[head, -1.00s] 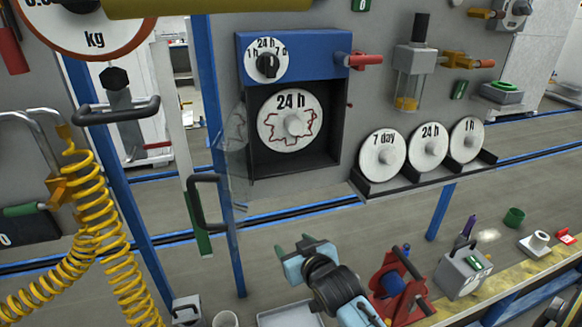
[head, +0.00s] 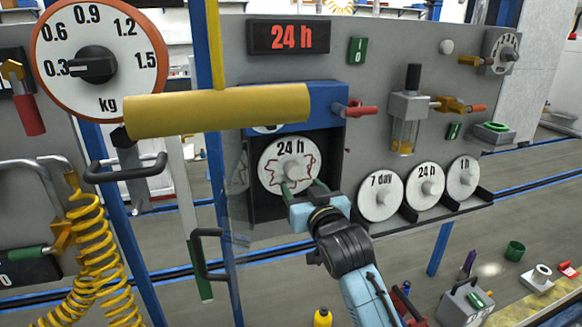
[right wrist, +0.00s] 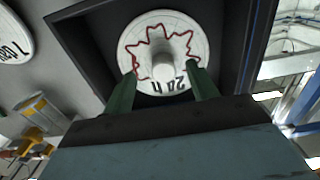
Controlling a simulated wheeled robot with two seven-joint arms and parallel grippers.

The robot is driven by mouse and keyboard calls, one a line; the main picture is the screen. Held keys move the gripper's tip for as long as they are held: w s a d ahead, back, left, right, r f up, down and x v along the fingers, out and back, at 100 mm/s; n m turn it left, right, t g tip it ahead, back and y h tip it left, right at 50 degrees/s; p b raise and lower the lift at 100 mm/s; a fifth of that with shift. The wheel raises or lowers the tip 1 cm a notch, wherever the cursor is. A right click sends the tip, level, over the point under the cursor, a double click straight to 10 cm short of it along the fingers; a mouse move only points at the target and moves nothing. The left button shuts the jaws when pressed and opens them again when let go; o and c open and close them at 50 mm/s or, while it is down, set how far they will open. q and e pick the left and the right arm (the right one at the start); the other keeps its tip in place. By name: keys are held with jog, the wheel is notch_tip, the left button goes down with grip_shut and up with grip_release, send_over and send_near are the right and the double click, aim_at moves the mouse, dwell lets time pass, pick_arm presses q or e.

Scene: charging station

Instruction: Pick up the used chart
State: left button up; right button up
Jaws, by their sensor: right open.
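The used chart (head: 278,160) is a white disc marked 24 h with a jagged red trace. It sits upright inside the open dark recess of the blue-topped recorder (head: 336,94). Its pale central hub (head: 293,171) sticks out towards me. My right gripper (head: 302,188) is in front of the chart's lower part, open, with green fingers. In the right wrist view the used chart (right wrist: 190,30) fills the top middle. There the open fingers (right wrist: 160,74) stand either side of the hub (right wrist: 163,67), with no clear contact. My left gripper is not in view.
A rack holds clean charts marked 7 day (head: 380,194), 24 h (head: 427,187) and 1 h (head: 463,178). A thick yellow bar (head: 215,109) crosses before the recorder's upper left. The clear door (head: 236,190) stands open at left. A red handle (head: 355,109) juts out at upper right.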

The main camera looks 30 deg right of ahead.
aim_at(296, 180)
jog(key=shift+x, duration=2.65)
jog(key=shift+a, duration=0.1)
jog(key=shift+c, duration=0.5)
jog(key=c, duration=1)
jog(key=shift+r, duration=0.1)
